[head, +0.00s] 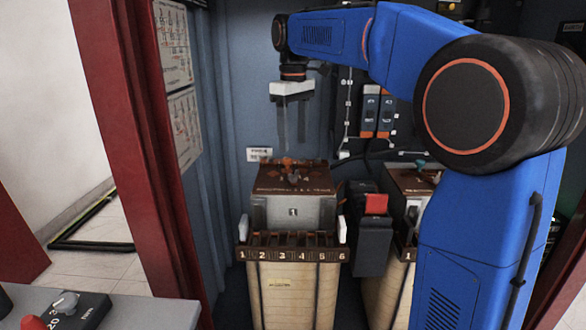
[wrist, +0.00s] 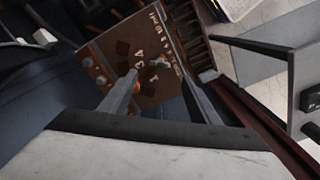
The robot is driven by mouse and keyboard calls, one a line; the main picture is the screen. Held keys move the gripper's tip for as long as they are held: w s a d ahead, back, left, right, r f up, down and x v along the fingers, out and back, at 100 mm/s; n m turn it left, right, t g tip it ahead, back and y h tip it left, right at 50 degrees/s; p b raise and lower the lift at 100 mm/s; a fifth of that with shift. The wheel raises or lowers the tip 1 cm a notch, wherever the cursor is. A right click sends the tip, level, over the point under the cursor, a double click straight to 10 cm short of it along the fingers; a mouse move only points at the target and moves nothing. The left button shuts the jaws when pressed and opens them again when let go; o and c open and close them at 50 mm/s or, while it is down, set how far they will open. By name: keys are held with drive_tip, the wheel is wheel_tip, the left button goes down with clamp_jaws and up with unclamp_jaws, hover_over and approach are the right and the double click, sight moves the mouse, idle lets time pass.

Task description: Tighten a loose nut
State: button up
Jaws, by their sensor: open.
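The transformer (head: 293,212) with a "1" on its grey front stands below my gripper (head: 292,140). Its brown top plate (head: 290,176) carries small orange-brown fittings and a dark part in the middle. My gripper points down, open and empty, well above this plate, with its two thin fingers apart. In the wrist view the fingers (wrist: 160,78) frame part of the same brown plate (wrist: 150,95), which has printed numbers and a small light knob (wrist: 155,62). I cannot tell which fitting is the loose nut.
A numbered terminal strip (head: 293,255) runs along the transformer's front. A second unit (head: 412,182) and a black box with a red top (head: 376,205) stand to the right. The red cabinet frame (head: 135,150) is on the left. A grey panel with a knob (head: 65,303) is at lower left.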

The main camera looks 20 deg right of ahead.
sight(294, 176)
wheel_tip(294, 176, down, 10)
drive_tip(key=shift+r, duration=0.25)
drive_tip(key=shift+c, duration=0.3)
drive_tip(key=c, duration=1)
